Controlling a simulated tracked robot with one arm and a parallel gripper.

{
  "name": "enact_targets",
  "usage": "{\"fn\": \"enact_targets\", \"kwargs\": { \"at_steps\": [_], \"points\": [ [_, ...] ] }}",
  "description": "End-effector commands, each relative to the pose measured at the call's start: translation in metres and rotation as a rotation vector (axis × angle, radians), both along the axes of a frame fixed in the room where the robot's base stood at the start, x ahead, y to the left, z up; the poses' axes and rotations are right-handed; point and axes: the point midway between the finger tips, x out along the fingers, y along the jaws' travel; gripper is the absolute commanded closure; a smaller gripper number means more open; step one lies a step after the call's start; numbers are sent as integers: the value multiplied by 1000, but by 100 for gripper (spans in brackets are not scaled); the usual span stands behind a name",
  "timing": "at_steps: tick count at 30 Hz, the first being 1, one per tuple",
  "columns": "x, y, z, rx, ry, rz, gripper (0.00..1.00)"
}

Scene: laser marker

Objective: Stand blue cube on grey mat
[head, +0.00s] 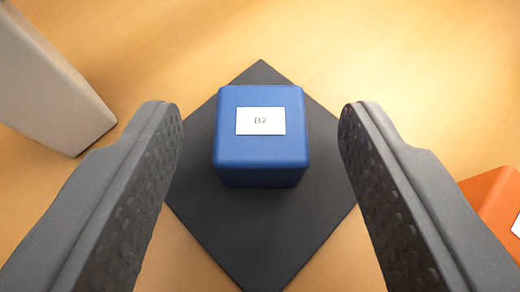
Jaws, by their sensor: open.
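The mat lies turned like a diamond on the wooden surface. My gripper (260,115) is open, with one dark finger to the left of the cube and one to the right. Gaps show between both fingers and the cube, and nothing is held. The fingers cover parts of the mat's left and right corners.
A light grey block-like object (45,85) stands at the upper left, close to the left finger in the picture. An orange object with a white label (492,200) is at the right edge, partly cut off. The wooden surface (370,50) behind the mat is clear.

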Motion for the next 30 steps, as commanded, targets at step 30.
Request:
{"fn": "enact_targets", "kwargs": {
  "at_steps": [30],
  "points": [
    [-100,-8,54,0,0,0,50]
  ]
}}
